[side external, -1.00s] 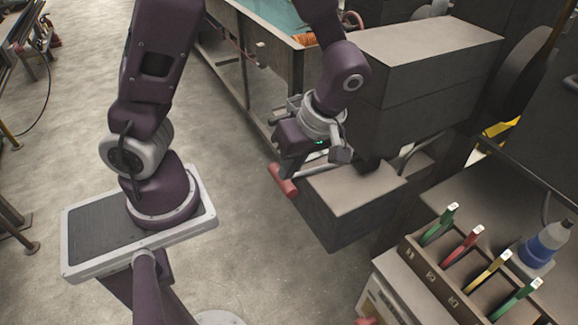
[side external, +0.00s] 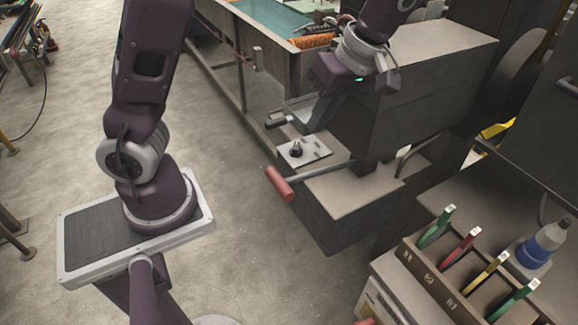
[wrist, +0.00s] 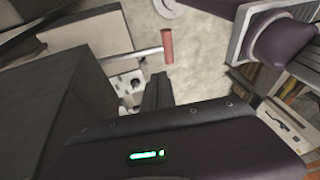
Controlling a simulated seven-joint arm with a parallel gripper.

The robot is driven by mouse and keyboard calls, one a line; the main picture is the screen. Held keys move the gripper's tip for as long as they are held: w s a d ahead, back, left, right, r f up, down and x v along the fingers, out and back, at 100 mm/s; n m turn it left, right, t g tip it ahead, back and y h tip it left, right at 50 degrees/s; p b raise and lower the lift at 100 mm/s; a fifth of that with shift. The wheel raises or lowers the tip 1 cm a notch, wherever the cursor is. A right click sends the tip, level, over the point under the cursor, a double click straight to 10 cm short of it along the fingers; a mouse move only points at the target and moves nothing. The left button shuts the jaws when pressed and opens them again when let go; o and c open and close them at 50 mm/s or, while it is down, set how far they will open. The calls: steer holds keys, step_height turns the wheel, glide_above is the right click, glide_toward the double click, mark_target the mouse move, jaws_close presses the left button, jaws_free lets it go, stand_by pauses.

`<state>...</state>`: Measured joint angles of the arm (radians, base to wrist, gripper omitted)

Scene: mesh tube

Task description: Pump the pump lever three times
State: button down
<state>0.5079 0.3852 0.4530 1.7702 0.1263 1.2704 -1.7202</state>
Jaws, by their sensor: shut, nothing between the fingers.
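The pump lever is a grey rod (side external: 325,172) with a red cylindrical grip (side external: 280,184) at its left end. The rod lies roughly level over the top of a dark box-shaped base (side external: 335,210). In the wrist view the red grip (wrist: 167,46) shows above centre, beyond my fingertips. My gripper (side external: 316,124) is shut and empty, pointing down above and behind the lever, apart from the grip. Its dark fingers also show together in the wrist view (wrist: 157,82).
A light plate with a black knob (side external: 297,150) sits just left of the rod. A large dark block (side external: 415,85) stands to the right. A rack of coloured-handled tools (side external: 440,275) and a bottle (side external: 543,245) are at lower right. Open floor (side external: 230,200) lies left of the lever.

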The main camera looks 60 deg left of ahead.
steer(key=shift+f, duration=0.1)
steer(key=s+d+x, duration=0.1)
steer(key=x, duration=1.2)
steer(key=shift+s+f, duration=0.2)
steer(key=shift+s, duration=0.15)
